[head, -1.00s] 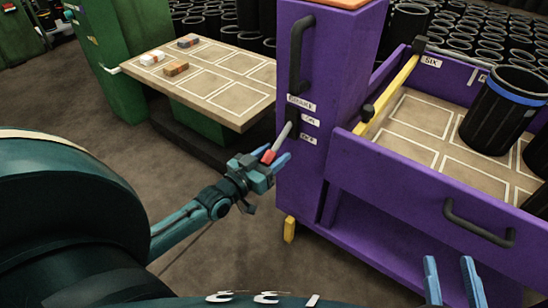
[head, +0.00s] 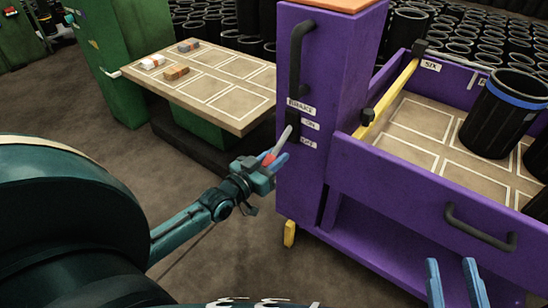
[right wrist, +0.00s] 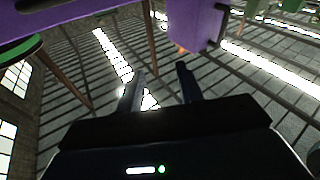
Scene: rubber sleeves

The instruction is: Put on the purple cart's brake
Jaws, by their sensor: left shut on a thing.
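The purple cart (head: 299,186) stands right of centre in the head view. Its left face carries labels reading BRAKE, ON and one lower label that is hard to read, beside a dark slot. A grey brake lever (head: 284,139) with a red tip sticks out of the slot, angled down to the left. My left gripper (head: 274,162) is shut on the lever's red end, which its fingers partly hide. My right gripper (head: 453,282) is open and empty, low in front of the cart's drawer side. It also shows in the right wrist view (right wrist: 158,86) with its fingers apart.
The cart's tray holds black sleeves, one with a blue band (head: 505,112). A yellow bar (head: 388,100) crosses the tray. A green-legged table (head: 215,89) with small blocks stands behind to the left. Grey floor (head: 225,262) is free in front of the cart.

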